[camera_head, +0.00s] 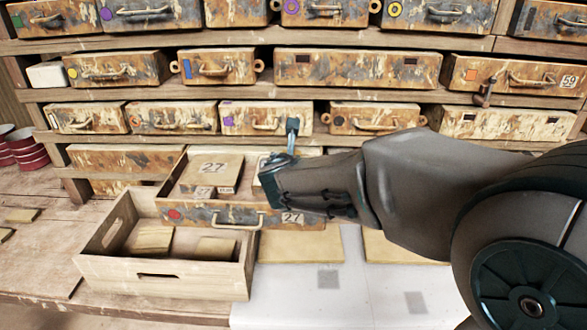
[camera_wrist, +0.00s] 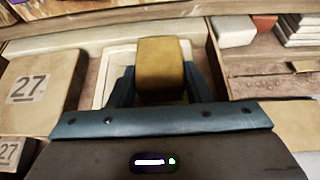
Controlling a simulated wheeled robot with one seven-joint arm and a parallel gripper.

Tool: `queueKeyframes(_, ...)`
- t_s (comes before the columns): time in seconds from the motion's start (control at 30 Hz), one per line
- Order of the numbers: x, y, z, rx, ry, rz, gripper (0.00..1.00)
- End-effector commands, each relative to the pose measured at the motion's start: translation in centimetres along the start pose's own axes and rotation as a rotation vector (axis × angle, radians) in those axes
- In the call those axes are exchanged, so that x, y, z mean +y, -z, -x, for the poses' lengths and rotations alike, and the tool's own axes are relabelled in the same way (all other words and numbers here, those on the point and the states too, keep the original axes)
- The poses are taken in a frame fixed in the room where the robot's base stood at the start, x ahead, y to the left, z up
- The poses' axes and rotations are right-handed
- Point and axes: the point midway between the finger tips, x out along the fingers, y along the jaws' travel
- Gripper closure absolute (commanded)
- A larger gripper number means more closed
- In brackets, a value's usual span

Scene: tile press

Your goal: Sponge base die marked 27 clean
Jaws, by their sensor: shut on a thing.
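My gripper (camera_wrist: 160,95) is shut on a yellow-brown sponge (camera_wrist: 160,60), seen in the wrist view over a white-rimmed tray (camera_wrist: 112,68). In the head view my gripper (camera_head: 272,172) is at the right side of an open drawer (camera_head: 205,215) labelled 27; the sponge is hidden there. A large flat block marked 27 (camera_head: 212,172) and a smaller block marked 27 (camera_head: 203,193) lie in the drawer's left part. The wrist view shows the large block (camera_wrist: 45,85) and the small block (camera_wrist: 12,152) left of my gripper, apart from it. Whether their surfaces are dirty is unclear.
A wooden crate (camera_head: 170,285) with two tan pieces stands in front of the drawer. Rows of closed, stained drawers (camera_head: 357,70) fill the shelves behind. Red-and-white stacked dishes (camera_head: 28,150) stand at far left. A white slab (camera_head: 345,290) lies right of the crate.

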Motion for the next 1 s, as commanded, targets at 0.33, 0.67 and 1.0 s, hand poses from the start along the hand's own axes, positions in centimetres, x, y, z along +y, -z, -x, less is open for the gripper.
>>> queueKeyframes(0.33, -0.1, -0.6, -1.0, -0.001, 0.002, -0.001, 0.75)
queueKeyframes(0.67, 0.0, 0.0, 0.1, -0.004, 0.0, 0.0, 0.75)
queueKeyframes(1.0, 0.0, 0.9, 1.5, -0.001, 0.001, -0.001, 0.75)
